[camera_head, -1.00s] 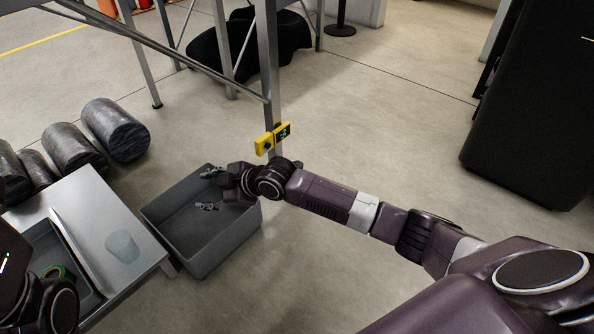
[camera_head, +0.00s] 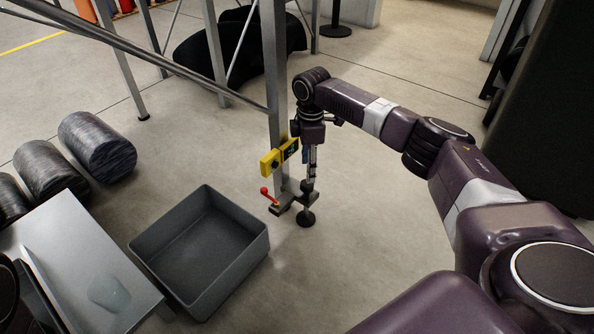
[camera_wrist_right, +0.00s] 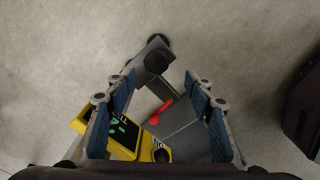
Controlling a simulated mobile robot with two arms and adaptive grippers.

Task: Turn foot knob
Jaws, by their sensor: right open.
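The levelling foot (camera_head: 306,219) stands on the floor under a bracket (camera_head: 288,207) at the bottom of the grey post (camera_head: 273,85). In the right wrist view, a black knob (camera_wrist_right: 157,62) sits on the bracket end, with part of the dark foot (camera_wrist_right: 157,41) beyond it. My right gripper (camera_head: 311,180) points down just above the bracket end. In the right wrist view, its blue-padded fingers (camera_wrist_right: 163,88) are apart and hold nothing; the knob shows beyond the tips. My left gripper cannot be made out; only a dark arm part shows at the left edge.
A yellow device (camera_head: 270,163) with a display is on the post, close to my right gripper. A red lever (camera_head: 268,196) sticks out beside the bracket. A grey bin (camera_head: 240,262) and a metal table (camera_head: 75,250) stand left.

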